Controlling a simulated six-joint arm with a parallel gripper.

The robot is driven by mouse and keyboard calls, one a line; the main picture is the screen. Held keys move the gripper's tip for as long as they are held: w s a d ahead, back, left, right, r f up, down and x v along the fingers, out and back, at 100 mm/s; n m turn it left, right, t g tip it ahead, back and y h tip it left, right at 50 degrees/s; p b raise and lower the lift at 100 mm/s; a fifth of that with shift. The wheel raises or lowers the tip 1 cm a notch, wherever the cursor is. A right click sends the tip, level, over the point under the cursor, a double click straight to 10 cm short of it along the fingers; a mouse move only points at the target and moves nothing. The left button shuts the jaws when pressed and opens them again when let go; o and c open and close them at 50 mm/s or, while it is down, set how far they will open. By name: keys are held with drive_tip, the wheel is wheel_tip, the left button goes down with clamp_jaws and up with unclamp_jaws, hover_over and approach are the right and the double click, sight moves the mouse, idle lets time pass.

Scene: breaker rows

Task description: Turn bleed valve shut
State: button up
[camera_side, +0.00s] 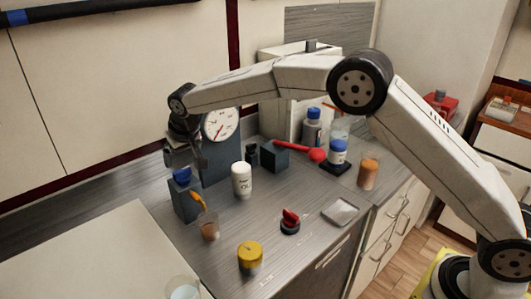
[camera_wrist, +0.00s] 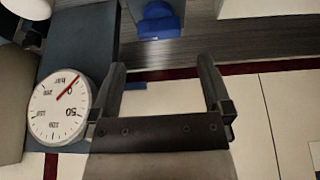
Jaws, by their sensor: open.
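A blue knob (camera_side: 182,175) sits on top of a dark blue-grey block (camera_side: 184,203) at the left of the metal bench. No label shows which fitting is the bleed valve. My gripper (camera_side: 183,160) is just above the blue knob in the side view, apart from it or nearly touching; the exact gap is unclear. In the wrist view my gripper (camera_wrist: 162,68) has its two fingers spread with nothing between them, and the blue knob (camera_wrist: 158,22) lies beyond the fingertips. A round white gauge (camera_side: 220,124) with a red needle stands on a blue-grey post behind.
A red lever (camera_side: 297,150) extends from a dark block. The gauge (camera_wrist: 60,108) is close left of my fingers in the wrist view.

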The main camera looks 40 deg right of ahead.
sight(182, 170)
drive_tip(key=shift+x, duration=3.05)
drive_tip(key=c, duration=1.1)
